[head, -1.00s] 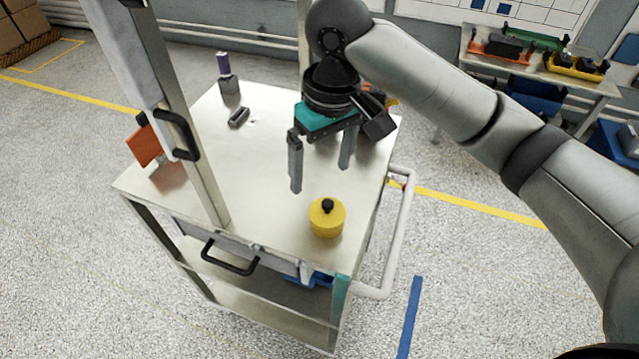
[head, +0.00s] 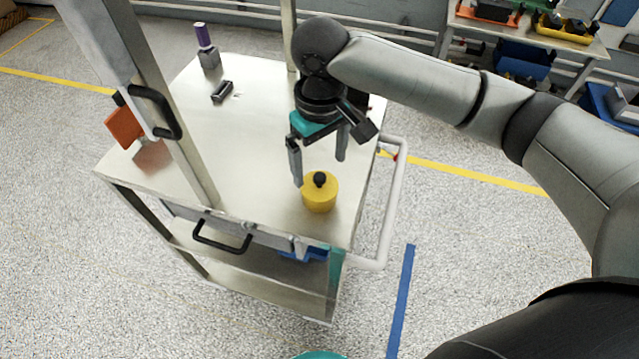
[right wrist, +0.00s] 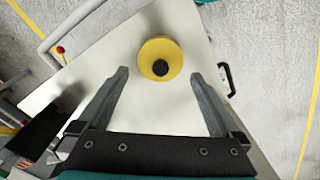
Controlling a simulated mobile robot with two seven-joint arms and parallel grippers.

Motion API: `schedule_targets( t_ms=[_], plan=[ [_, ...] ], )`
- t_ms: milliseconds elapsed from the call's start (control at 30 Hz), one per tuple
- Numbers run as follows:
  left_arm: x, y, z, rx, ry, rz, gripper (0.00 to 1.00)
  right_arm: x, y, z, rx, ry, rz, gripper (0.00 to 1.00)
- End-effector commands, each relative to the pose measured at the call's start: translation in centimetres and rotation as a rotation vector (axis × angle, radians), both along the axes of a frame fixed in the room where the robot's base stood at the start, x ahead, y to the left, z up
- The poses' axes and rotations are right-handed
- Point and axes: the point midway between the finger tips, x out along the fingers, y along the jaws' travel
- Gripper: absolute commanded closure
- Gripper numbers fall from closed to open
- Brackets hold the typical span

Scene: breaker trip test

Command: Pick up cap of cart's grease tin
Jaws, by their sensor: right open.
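The yellow grease tin (head: 320,197) stands upright near the front right corner of the cart top (head: 240,150). Its cap has a black knob (head: 320,179) at the centre. My right gripper (head: 320,172) is open and empty, above and just behind the tin, fingers pointing down. In the right wrist view the tin (right wrist: 150,50) with its black knob (right wrist: 160,68) lies ahead of and between the two open fingertips (right wrist: 158,75), not touching them. The seam between cap and tin is too small to tell. My left gripper is not in view.
Cart posts and a black handle (head: 156,111) rise left of the tin. A purple-topped bottle (head: 205,45) and a small dark object (head: 222,92) sit at the back left. A white rail (head: 397,205) runs along the right side. The middle of the top is bare.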

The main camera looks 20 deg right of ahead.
Motion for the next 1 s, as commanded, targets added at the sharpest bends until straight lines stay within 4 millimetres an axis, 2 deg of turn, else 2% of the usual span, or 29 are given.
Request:
schedule_targets(
  t_ms=[200,300,567,1000],
  plan=[
    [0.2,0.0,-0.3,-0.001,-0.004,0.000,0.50,-0.1,0.0,-3.5,-0.002,0.003,-0.001,0.00],
    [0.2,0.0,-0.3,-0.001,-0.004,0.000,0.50,-0.1,0.0,-4.4,-0.002,0.003,0.000,0.00],
    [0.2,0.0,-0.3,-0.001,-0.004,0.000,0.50,-0.1,0.1,-4.7,-0.001,0.001,0.000,0.00],
    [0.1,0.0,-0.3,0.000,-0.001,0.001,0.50,0.0,0.1,-4.6,-0.001,0.000,0.000,0.48]
  ],
)
